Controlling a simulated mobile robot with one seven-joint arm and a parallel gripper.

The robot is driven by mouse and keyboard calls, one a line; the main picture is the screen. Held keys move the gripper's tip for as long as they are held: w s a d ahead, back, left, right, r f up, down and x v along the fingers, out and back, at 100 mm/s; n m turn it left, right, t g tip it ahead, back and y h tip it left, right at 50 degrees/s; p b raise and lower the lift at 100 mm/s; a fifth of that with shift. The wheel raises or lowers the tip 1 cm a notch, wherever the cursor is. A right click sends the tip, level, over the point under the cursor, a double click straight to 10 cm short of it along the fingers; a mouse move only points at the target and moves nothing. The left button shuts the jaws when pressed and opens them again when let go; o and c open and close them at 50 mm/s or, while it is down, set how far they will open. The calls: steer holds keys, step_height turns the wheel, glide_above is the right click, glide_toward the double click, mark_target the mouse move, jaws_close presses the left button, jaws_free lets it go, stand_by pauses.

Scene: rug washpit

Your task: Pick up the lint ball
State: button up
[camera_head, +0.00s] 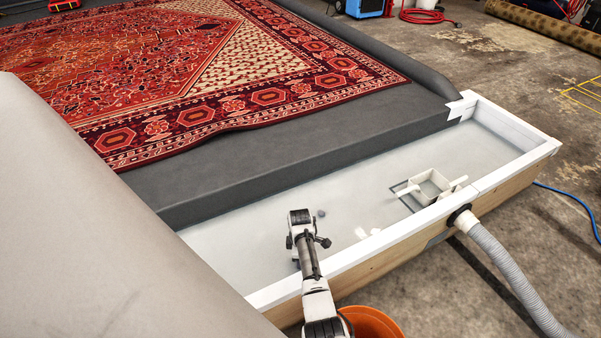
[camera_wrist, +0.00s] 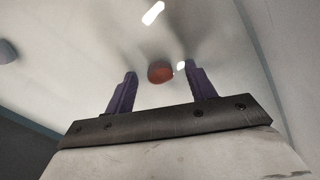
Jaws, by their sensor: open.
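A small rounded reddish-brown lump (camera_wrist: 160,72) lies on the pale trough floor in the wrist view, between and just beyond my two fingertips. A smaller blue-grey lump (camera_wrist: 7,51) shows at the left edge; a similar blue-grey lump (camera_head: 321,213) lies close to the right of my gripper in the head view. Either could be the lint ball; I cannot tell which. My gripper (camera_wrist: 160,82) is open, with its purple fingers apart and nothing held between them. In the head view, my gripper (camera_head: 300,216) is over the trough, and the reddish lump is hidden.
The trough has a raised white rim (camera_head: 500,172). White scraps (camera_head: 367,233) lie on its floor, and a white drain box (camera_head: 429,187) stands to the right. A dark padded step (camera_head: 300,150) and red rug (camera_head: 200,70) lie behind. An orange bucket (camera_head: 372,322) stands in front.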

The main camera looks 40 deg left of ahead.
steer(key=c, duration=1)
steer(key=shift+c, duration=0.2)
